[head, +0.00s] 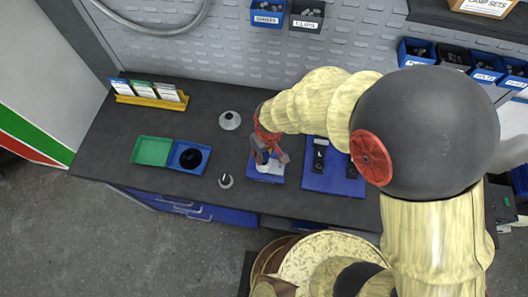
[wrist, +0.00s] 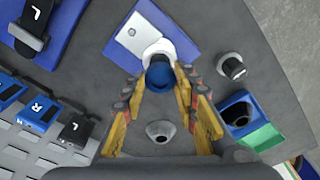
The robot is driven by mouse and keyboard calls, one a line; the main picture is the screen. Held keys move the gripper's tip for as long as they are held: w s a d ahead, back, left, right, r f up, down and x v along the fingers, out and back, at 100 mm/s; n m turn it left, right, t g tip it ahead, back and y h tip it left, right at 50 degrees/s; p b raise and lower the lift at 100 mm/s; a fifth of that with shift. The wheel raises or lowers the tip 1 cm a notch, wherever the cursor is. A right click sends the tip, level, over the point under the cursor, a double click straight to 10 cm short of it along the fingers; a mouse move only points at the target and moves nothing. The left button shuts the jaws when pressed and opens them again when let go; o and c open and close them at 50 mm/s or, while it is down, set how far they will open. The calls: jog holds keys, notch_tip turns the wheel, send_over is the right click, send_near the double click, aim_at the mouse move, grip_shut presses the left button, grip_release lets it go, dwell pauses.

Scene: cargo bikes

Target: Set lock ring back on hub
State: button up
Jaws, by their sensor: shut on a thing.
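My gripper (head: 270,155) is over the small blue mat (head: 262,177) near the bench's front edge. In the wrist view its yellow fingers with red pads (wrist: 160,85) are shut on a blue round piece, which I take to be the lock ring (wrist: 160,74). Just beyond it, a white round part, apparently the hub (wrist: 157,47), stands on the blue mat (wrist: 182,14) beside a pale grey plate (wrist: 138,32). The lock ring overlaps the hub in this view, so I cannot tell whether they touch.
A grey cone-shaped part (head: 230,120) and a small dark-and-white part (head: 226,181) stand left of my gripper. Farther left are a blue tray (head: 176,166) holding a black round thing and a green tray (head: 150,150). A larger blue mat (head: 337,186) with black pieces lies right.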

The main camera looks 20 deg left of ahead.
aim_at(267, 159)
jog(key=shift+f, duration=0.15)
jog(key=o, duration=1)
jog(key=r, duration=0.8)
jog(key=s+d+r, duration=0.1)
jog(key=r, duration=0.3)
jog(key=shift+d, duration=0.1)
jog(key=s+d+r+m+t+b, duration=0.1)
jog(key=s+d+r+m+b, duration=0.1)
jog(key=d, duration=0.7)
jog(key=s+d+r+m+t+b, duration=0.2)
jog(key=d+r+m+b, duration=0.2)
jog(key=d, duration=0.6)
jog(key=s+d+r+m+t+h+b, duration=0.1)
jog(key=s+d+r+m+b, duration=0.1)
jog(key=d, duration=0.8)
jog(key=shift+d+r+m+t+b, duration=0.2)
jog(key=shift+r+m+b, duration=0.15)
jog(key=shift+m+b, duration=0.25)
jog(key=shift+d+r+m+t+b, duration=0.1)
jog(key=shift+r+m+t+b, duration=0.1)
jog(key=shift+r+m+b, duration=0.25)
